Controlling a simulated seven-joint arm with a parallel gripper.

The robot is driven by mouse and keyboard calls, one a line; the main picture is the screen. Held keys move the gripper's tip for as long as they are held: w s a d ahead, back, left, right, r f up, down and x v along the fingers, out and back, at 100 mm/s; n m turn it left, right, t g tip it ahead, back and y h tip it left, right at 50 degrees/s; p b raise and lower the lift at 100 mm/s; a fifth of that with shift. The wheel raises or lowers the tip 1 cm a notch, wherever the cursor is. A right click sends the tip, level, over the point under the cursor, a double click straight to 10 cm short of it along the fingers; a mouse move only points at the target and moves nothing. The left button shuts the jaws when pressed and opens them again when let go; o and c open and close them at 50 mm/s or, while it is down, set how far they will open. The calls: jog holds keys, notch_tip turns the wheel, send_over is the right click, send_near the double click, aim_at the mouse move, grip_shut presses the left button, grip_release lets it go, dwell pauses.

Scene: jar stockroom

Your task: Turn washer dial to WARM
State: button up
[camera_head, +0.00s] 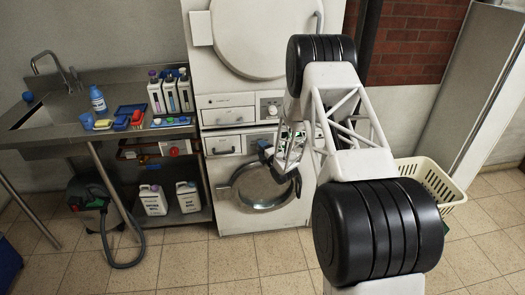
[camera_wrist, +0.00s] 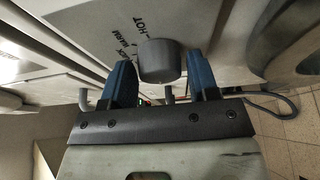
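The washer dial is a round grey knob (camera_wrist: 160,60) on the pale panel in the wrist view. HOT (camera_wrist: 147,22) and WARM (camera_wrist: 125,38) are printed beside it, with another label partly legible. No pointer mark on the knob is clear to me. My gripper (camera_wrist: 161,75) is open, with one blue finger on each side of the knob. The gaps look very small, and I cannot tell whether either finger touches. In the head view, my gripper (camera_head: 267,152) is at the control panel of the lower machine, the washer (camera_head: 227,145), and it hides the dial.
The washer's round door (camera_head: 262,190) lies just below my gripper. A stacked upper machine (camera_head: 227,107) with its own dial (camera_head: 272,109) is above. A steel sink counter (camera_head: 60,138) with bottles stands left. A cream basket (camera_head: 437,185) stands right.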

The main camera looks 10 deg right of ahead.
jog(key=c, duration=0.6)
jog(key=shift+m, duration=0.4)
jog(key=m+t+h, duration=0.1)
jog(key=m+h, duration=0.2)
jog(key=m, duration=0.7)
jog(key=m+t+h, duration=0.2)
jog(key=m+h, duration=0.2)
jog(key=m, duration=0.6)
jog(key=a+m+t+h, duration=0.1)
jog(key=m+h, duration=0.3)
jog(key=m, duration=0.6)
jog(key=shift+f+t, duration=0.3)
jog(key=shift+t, duration=0.2)
jog(key=shift+m+h, duration=0.3)
jog(key=o, duration=0.9)
